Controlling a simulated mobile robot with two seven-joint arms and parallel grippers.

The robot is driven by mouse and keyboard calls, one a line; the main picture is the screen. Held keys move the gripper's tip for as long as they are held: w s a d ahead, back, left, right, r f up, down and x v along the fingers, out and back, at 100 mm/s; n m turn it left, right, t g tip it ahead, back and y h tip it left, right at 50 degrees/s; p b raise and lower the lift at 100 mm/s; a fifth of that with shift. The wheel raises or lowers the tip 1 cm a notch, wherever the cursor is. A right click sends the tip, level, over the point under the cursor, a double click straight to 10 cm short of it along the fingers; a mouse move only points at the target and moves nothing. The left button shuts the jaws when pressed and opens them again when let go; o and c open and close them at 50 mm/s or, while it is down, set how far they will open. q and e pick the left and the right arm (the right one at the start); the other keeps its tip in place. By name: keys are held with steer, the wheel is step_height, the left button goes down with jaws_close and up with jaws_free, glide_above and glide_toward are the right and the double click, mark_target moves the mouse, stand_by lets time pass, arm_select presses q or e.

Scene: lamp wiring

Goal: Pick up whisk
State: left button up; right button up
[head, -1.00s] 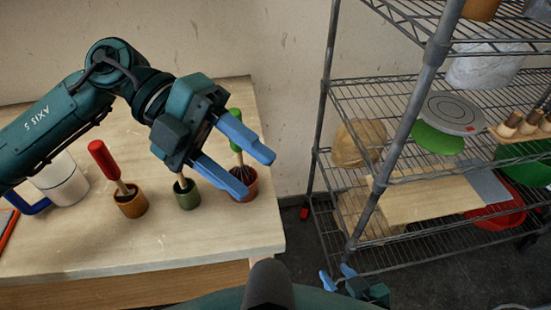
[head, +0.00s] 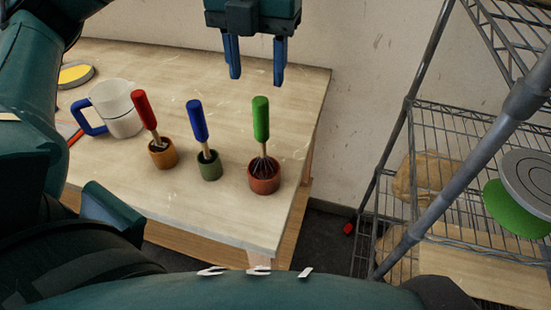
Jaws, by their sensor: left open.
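The whisk (head: 261,122) has a green handle and dark wire loops. It stands nearly upright with its loops down in a reddish-brown pot (head: 264,183) near the right end of the wooden table. My left gripper (head: 257,74) is open and empty, with its two blue fingers pointing down. In the picture it is above the whisk handle, with a visible gap between the fingertips and the handle top. The whisk's lower end is partly hidden by the pot rim. My right gripper is not in view.
Left of the whisk stand a blue-handled tool (head: 197,120) in a green pot (head: 210,169) and a red-handled tool (head: 144,108) in an orange-brown pot (head: 163,157). A white mug (head: 118,112) with a blue handle is farther left. A wire shelf (head: 456,128) stands at right.

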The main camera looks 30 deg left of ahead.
mark_target(257, 101)
arm_select(q)
step_height(257, 101, down, 6)
steer(key=shift+s+a+f, duration=0.1)
steer(key=shift+w+f+p, duration=0.15)
steer(key=shift+f+p, duration=0.25)
steer(key=shift+f, duration=1.05)
steer(key=shift+w+f+p, duration=0.1)
steer(key=shift+f+p, duration=0.25)
steer(key=shift+f, duration=1.1)
steer(key=shift+c, duration=0.3)
jaws_close()
